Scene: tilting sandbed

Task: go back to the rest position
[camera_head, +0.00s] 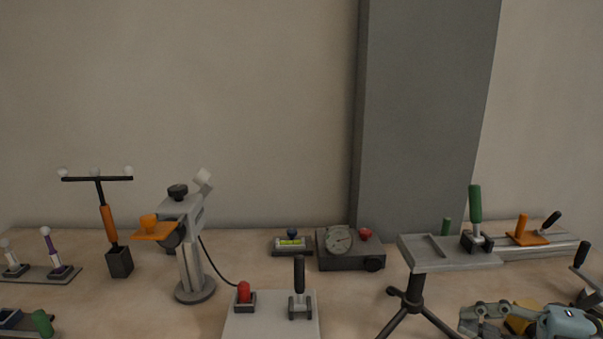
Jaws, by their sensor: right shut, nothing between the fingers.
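My right gripper (475,320) is low at the bottom right of the head view, with its arm coming in from the right. It is shut with nothing between its fingers. It shows in front of the tabletop, to the right of the tripod stand. A yellow-brown part shows just behind it, partly hidden by my gripper. My left gripper is not in view.
A tripod stand (413,292) carries a grey plate with a green-handled lever (475,210). A black lever (583,255) stands close by my right arm. A grey base holds a red knob (243,292) and black lever (299,275). Bare tabletop (140,310) shows at left.

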